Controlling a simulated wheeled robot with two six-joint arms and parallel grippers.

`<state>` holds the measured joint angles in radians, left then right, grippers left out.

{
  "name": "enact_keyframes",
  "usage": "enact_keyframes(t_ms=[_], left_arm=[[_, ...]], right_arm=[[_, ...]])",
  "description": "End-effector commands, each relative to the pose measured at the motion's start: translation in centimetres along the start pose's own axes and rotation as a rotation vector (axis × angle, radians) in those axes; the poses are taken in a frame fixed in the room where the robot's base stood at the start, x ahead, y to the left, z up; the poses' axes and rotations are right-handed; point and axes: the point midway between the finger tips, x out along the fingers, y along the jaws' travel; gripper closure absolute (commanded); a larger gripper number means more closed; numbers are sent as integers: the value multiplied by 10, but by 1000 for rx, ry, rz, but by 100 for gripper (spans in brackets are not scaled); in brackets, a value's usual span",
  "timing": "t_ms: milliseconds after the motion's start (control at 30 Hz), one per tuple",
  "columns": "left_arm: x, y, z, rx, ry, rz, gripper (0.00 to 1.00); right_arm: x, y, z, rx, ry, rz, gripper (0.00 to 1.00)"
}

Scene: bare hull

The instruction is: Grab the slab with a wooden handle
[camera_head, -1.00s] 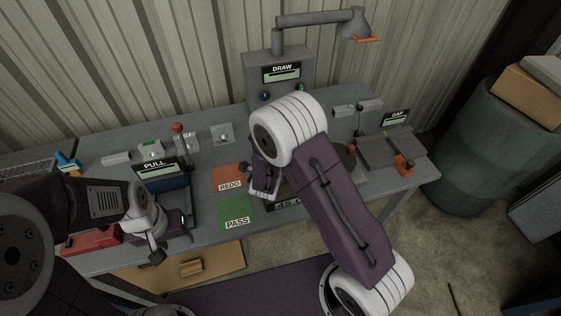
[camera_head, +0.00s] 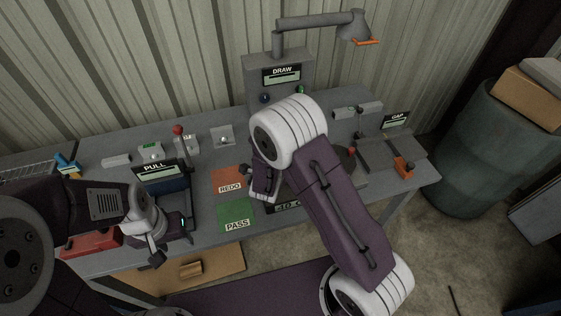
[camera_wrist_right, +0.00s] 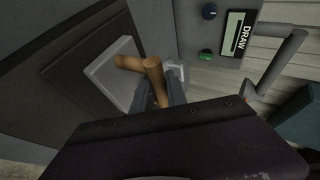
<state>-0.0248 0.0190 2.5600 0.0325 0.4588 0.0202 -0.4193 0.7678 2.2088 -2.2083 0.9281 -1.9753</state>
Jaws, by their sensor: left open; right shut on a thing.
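The slab (camera_wrist_right: 114,76) is a pale grey plate lying in a dark recessed surface in the right wrist view. Its wooden handle (camera_wrist_right: 152,76) is a light brown rod with a crossing piece. My right gripper (camera_wrist_right: 162,92) is shut on the handle, its grey fingers around the lower rod. In the head view my right arm hides the slab, and only part of the right gripper (camera_head: 263,188) shows. My left gripper (camera_head: 170,243) is open near the table's front edge, close to the PULL station (camera_head: 162,172).
A DRAW box (camera_head: 281,85) with a lamp arm (camera_head: 315,20) stands at the back. Red REDO (camera_head: 229,182) and green PASS (camera_head: 237,214) pads lie left of my right gripper. A GAP fixture (camera_head: 396,152) is on the right. A barrel (camera_head: 482,150) stands beyond the table.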

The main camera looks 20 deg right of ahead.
Motion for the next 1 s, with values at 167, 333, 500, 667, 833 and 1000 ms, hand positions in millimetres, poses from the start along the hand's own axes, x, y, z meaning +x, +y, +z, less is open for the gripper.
enact_keyframes(t_ms=[167,333,500,667,833,1000], left_arm=[[0,0,0,0,0,0,50],[0,0,0,0,0,0,50],[5,0,0,0,0,0,50],[10,0,1,0,0,0,50],[13,0,1,0,0,0,50],[14,0,1,0,0,0,50]], right_arm=[[-2,-5,-1,0,0,-3,100],[-14,-25,-6,4,-1,-6,100],[-28,-38,-33,5,3,-3,100],[-42,-46,-72,6,4,-4,100],[-55,-54,-110,5,4,-5,100],[-63,-58,-131,3,2,-3,100]])
